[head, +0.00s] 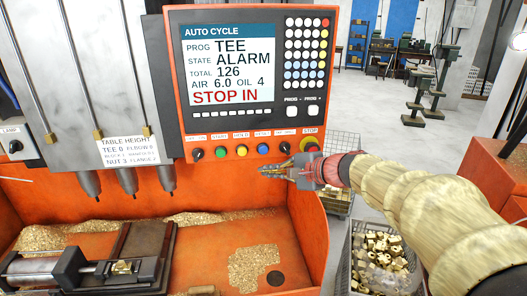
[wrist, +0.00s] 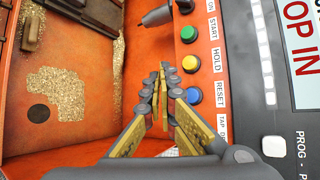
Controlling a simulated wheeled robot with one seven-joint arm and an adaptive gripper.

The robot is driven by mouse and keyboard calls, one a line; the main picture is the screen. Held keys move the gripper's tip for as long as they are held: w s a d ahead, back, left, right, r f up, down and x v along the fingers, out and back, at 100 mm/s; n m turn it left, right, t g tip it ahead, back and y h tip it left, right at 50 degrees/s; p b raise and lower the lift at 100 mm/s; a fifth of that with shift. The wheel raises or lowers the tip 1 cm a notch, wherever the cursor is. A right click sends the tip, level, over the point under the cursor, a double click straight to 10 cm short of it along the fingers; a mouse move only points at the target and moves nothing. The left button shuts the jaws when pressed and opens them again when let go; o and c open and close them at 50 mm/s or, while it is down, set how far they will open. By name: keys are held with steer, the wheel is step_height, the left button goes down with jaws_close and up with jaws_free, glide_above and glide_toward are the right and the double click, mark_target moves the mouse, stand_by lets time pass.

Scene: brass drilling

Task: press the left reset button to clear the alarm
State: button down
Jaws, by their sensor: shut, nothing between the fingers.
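The control panel (head: 178,100) of the orange machine has a screen (head: 228,65) reading "ALARM" and "STOP IN". The blue button (head: 263,149) sits in the row under the screen; in the wrist view the blue button (wrist: 193,95) has the label "RESET" beside it. It is the only reset button I can make out. My gripper (head: 268,171) is shut and empty, its fingertips just below the blue button in the head view. In the wrist view its fingertips (wrist: 160,76) lie just left of the yellow and blue buttons. Contact with the panel is not visible.
A green button (head: 220,152) and a yellow button (head: 241,151) sit left of the blue one. A black knob (head: 285,147) and a red stop button (head: 309,145) sit right of it. Drill spindles (head: 135,178) hang left. A bin of brass parts (head: 380,250) stands below my arm.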

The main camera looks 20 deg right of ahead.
mark_target(264, 153)
stand_by(0.3)
steer(key=shift+w+d+p, duration=0.15)
steer(key=shift+w+p, duration=0.25)
steer(key=shift+w, duration=1.05)
steer(key=shift+w+d+p, duration=0.15)
steer(key=shift+w+p, duration=0.2)
steer(key=shift+w, duration=1.1)
steer(key=shift+w+d+p, duration=0.15)
steer(key=shift+w+p, duration=0.25)
steer(key=shift+w, duration=1.05)
steer(key=shift+w+f, duration=0.1)
steer(key=shift+w, duration=0.3)
steer(key=shift+w+d, duration=0.15)
steer(key=shift+w, duration=0.3)
steer(key=shift+s+b, duration=0.1)
steer(key=shift+b, duration=0.25)
steer(key=shift+s+b, duration=0.5)
steer(key=shift+s, duration=0.3)
